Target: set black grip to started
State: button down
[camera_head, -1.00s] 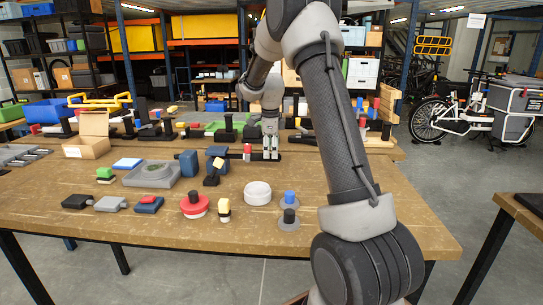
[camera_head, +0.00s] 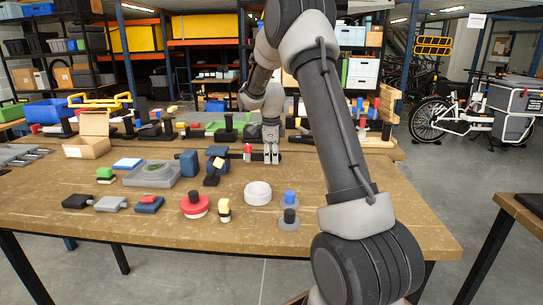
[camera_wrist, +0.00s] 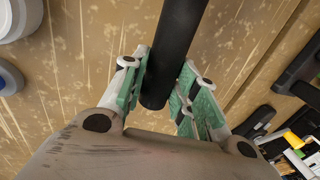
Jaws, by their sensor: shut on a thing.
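My gripper (camera_head: 271,157) is over the far part of the wooden table, pointing down, beside a small red piece (camera_head: 247,149). In the wrist view, its green-padded fingers (camera_wrist: 165,62) stand on both sides of a long black cylinder, the black grip (camera_wrist: 172,48), and are shut on it. The near end of the grip lies between the pads; its far end runs out of the top of the picture.
Several tools and parts crowd the back.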

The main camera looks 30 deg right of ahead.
jog(key=s+d, duration=0.1)
jog(key=d, duration=0.1)
jog(key=s+d, duration=0.1)
jog(key=d, duration=0.1)
jog(key=shift+s, duration=0.35)
jog(key=c, duration=1.1)
grip_release()
jog(key=shift+d, duration=0.1)
notch_tip(320, 180, up, 12)
jog(key=s+a, duration=0.1)
jog(key=s, duration=0.1)
jog(key=shift+a, duration=0.2)
jog(key=shift+f, duration=0.15)
